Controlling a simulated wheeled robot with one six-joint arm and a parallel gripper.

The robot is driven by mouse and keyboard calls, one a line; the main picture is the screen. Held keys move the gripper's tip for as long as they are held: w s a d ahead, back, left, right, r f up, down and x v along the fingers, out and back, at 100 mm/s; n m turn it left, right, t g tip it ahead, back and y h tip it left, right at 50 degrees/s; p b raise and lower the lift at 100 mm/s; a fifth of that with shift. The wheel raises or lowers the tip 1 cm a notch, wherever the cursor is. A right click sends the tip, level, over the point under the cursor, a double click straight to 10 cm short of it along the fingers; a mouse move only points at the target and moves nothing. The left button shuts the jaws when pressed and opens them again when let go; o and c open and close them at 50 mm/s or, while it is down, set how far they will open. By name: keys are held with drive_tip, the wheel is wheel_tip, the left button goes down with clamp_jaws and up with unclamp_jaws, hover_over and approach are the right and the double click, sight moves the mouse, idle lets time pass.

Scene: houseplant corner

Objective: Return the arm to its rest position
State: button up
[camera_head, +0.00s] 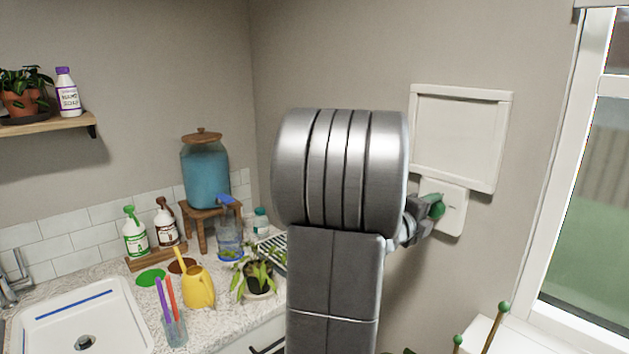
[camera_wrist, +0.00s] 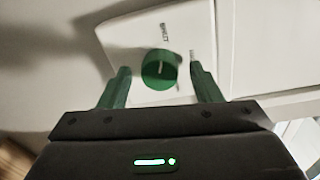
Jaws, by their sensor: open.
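My gripper (camera_wrist: 159,70) is open, with one green finger on each side of a round green knob (camera_wrist: 161,76). The knob sits on a white wall plate (camera_wrist: 140,35) with small dark lettering. The fingers look apart from the knob, with a gap on both sides; depth to the plate is hard to judge. In the head view my gripper (camera_head: 430,206) is at the white plate (camera_head: 456,212), below a white framed panel (camera_head: 457,135). My grey arm stands in front and hides part of the gripper.
Left is a counter with a sink (camera_head: 85,318), yellow watering can (camera_head: 199,288), potted plant (camera_head: 259,279), tool cup (camera_head: 174,331), spray bottles and a blue dispenser (camera_head: 205,175). A shelf (camera_head: 48,124) is above. A window (camera_head: 590,190) is right. Green-tipped stakes (camera_head: 495,325) rise at the lower right.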

drive_tip(key=m+b, duration=0.2)
drive_tip(key=m, duration=0.2)
drive_tip(key=shift+f, duration=0.15)
drive_tip(key=m+b, duration=0.2)
drive_tip(key=m, duration=0.2)
drive_tip(key=shift+t+y, duration=0.3)
drive_tip(key=m+b, duration=0.2)
drive_tip(key=m, duration=0.2)
drive_tip(key=shift+s+d+b, duration=0.1)
drive_tip(key=shift+b, duration=0.3)
drive_tip(key=m+b, duration=0.1)
drive_tip(key=m, duration=0.3)
drive_tip(key=shift+b, duration=0.4)
drive_tip(key=shift+t, duration=0.3)
